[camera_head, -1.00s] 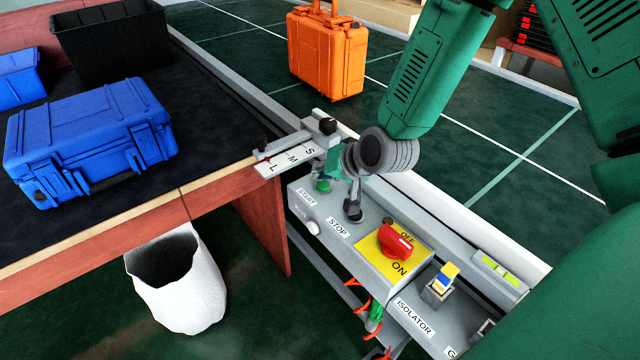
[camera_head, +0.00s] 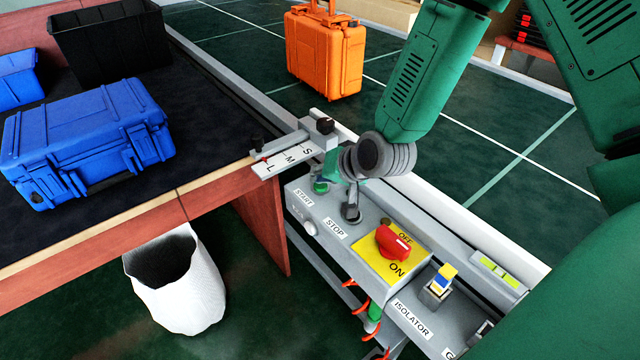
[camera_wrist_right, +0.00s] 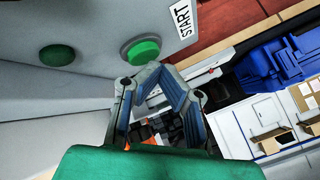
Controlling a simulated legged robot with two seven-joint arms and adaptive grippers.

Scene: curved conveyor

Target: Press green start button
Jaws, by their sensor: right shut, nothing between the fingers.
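The green start button (camera_head: 320,187) sits on the grey control box (camera_head: 318,226), beside the START label (camera_head: 302,198). In the right wrist view it is a green disc in a pale ring (camera_wrist_right: 143,50) beside the START label (camera_wrist_right: 182,20). My right gripper (camera_head: 340,172) is over the box, close to the button. In the right wrist view its fingers (camera_wrist_right: 155,72) meet just below the button, shut and empty; I cannot tell whether they touch it. A second green disc (camera_wrist_right: 57,55) shows left of the button there. My left gripper is not in view.
A red isolator switch (camera_head: 393,242) stands on a yellow plate, right of the STOP label (camera_head: 335,228). A slide gauge marked S, M, L (camera_head: 288,160) adjoins the box. A blue case (camera_head: 90,140) lies on the conveyor. An orange case (camera_head: 325,55) stands behind.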

